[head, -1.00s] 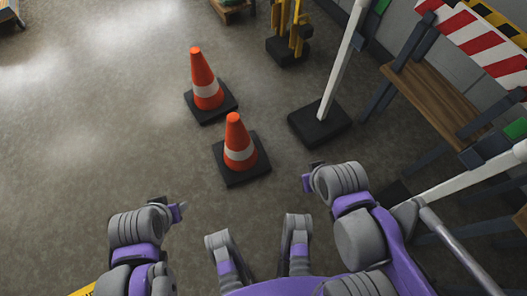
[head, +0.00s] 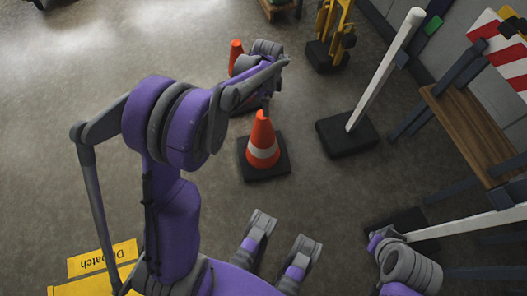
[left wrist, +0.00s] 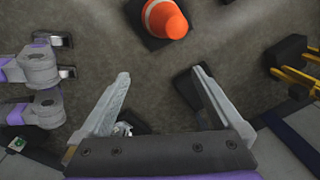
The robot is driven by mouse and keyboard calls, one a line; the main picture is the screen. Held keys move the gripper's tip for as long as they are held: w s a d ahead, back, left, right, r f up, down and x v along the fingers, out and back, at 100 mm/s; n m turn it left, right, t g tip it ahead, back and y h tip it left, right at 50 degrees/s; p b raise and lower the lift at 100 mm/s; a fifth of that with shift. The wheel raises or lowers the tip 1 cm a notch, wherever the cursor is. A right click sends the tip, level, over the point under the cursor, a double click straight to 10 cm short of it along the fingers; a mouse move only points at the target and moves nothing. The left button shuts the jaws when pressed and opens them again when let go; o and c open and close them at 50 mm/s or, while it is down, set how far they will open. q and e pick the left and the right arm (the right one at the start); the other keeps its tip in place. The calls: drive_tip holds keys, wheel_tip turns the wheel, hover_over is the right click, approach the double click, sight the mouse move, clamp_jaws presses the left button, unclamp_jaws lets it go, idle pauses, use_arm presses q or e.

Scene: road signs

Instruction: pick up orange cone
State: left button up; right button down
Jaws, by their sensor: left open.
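The nearer orange cone (head: 262,142), with a white band and a black square base, stands upright on the floor. A second orange cone (head: 236,50) stands behind it, mostly hidden by my left arm. My left gripper (head: 266,103) reaches over from the left, above and just behind the nearer cone; its jaws are hard to make out there. In the left wrist view its fingers (left wrist: 161,74) are wide apart and empty, and an orange cone (left wrist: 166,19) lies beyond them at the top edge. My right gripper (head: 377,239) is low at the right, its jaws unclear.
A white post (head: 385,70) on a black base stands right of the cones. A yellow stand (head: 334,30) is behind. A wooden bench (head: 468,130) and a striped barrier (head: 500,50) line the right. Left floor is open.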

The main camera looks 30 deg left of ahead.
use_arm(q)
drive_tip(key=w+a+f+m, duration=0.1)
drive_tip(key=f, duration=0.3)
drive_tip(key=w+a+f+m, duration=0.2)
drive_tip(key=f, duration=0.3)
drive_tip(key=w+a+f+m+g+b, duration=0.1)
drive_tip(key=a+f, duration=0.1)
drive_tip(key=f, duration=0.2)
drive_tip(key=shift+w+f, duration=0.3)
drive_tip(key=shift+f, duration=0.1)
wheel_tip(320, 180, down, 6)
drive_tip(key=shift+r+b, duration=0.1)
drive_tip(key=shift+b, duration=0.9)
clamp_jaws()
